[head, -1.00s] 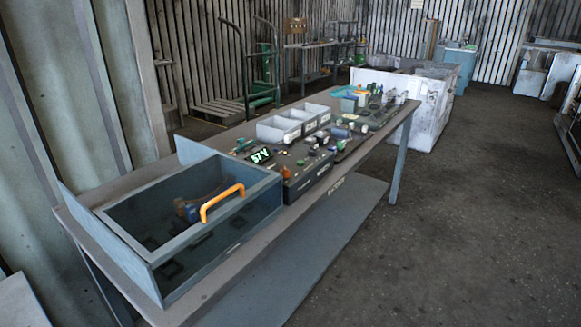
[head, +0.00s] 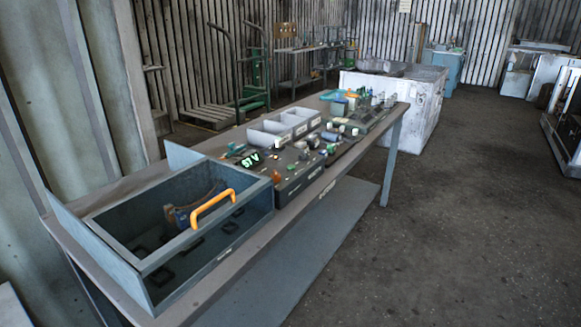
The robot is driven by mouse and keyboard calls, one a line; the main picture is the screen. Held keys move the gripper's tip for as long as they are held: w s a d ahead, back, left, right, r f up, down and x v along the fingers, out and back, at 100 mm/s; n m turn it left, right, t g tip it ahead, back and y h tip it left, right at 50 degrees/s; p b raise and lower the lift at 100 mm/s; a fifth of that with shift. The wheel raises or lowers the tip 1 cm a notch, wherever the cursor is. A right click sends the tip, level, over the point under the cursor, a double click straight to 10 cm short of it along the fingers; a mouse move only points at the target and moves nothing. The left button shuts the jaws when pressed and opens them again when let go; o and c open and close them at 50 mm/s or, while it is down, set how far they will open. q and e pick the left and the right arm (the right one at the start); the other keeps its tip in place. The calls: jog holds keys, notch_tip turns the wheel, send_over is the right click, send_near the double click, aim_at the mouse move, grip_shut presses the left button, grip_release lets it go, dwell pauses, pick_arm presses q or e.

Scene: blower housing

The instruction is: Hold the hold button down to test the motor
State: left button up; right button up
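A long workbench (head: 262,227) stands ahead of me and runs away to the upper right. At its near end is a grey open box (head: 150,258) with an orange handle (head: 212,207); a dark blue part (head: 182,216) sits inside. Beyond the box is a dark control panel (head: 300,181) with several small coloured knobs or buttons and a green lit display (head: 251,159). I cannot tell which of them is the hold button at this size. Neither of my grippers is in view.
Grey bins (head: 270,135) and several small loose parts lie farther along the bench. A white crate (head: 410,110) stands behind its far end, and green hand trucks (head: 252,98) stand behind the bench. The floor (head: 460,220) to the right is open.

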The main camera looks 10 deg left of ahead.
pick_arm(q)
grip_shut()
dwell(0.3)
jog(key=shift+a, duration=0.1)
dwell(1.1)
